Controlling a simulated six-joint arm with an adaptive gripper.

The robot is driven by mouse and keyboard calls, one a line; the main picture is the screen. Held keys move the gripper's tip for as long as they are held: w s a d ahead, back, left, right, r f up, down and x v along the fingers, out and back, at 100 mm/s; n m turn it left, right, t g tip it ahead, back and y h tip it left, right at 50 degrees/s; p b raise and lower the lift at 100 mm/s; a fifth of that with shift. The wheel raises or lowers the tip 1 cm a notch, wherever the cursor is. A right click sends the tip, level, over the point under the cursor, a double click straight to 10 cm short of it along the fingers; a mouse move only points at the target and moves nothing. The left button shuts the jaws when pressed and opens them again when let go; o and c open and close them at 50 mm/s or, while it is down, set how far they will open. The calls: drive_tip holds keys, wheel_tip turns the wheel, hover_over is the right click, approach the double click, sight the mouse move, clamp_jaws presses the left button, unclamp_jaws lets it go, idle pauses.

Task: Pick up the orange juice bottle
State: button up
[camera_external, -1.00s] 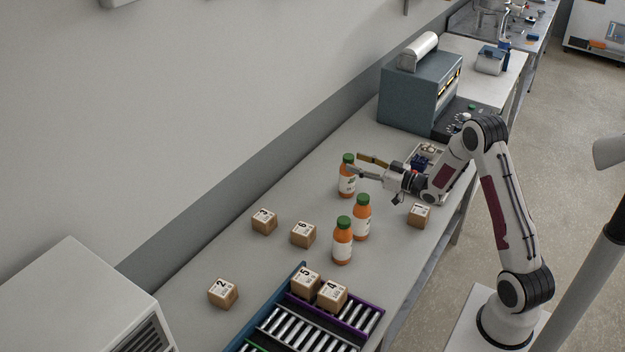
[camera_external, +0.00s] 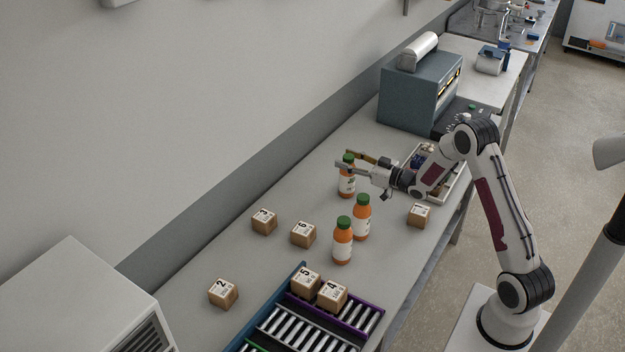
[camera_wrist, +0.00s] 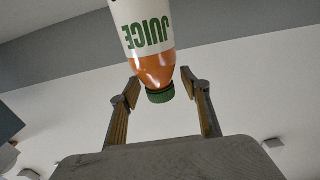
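Three orange juice bottles with green caps stand upright on the grey table. The farthest bottle (camera_external: 347,184) is at my gripper (camera_external: 358,160), whose fingers are spread around its upper part, near the cap. In the wrist view, the bottle (camera_wrist: 152,62) appears upside down, with its green cap between the open fingers of my gripper (camera_wrist: 164,92). A gap shows on both sides of the cap. The second bottle (camera_external: 361,220) and the third bottle (camera_external: 342,244) stand nearer the roller rack, close to each other.
Numbered boxes (camera_external: 264,221) are spread over the table (camera_external: 200,262). Boxes 5 and 4 (camera_external: 332,295) sit on the roller rack (camera_external: 312,330). A grey machine (camera_external: 418,92) stands behind, and a tray (camera_external: 450,180) lies beside my arm.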

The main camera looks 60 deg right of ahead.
clamp_jaws()
drive_tip(key=shift+r, duration=0.2)
drive_tip(key=shift+r, duration=4.9)
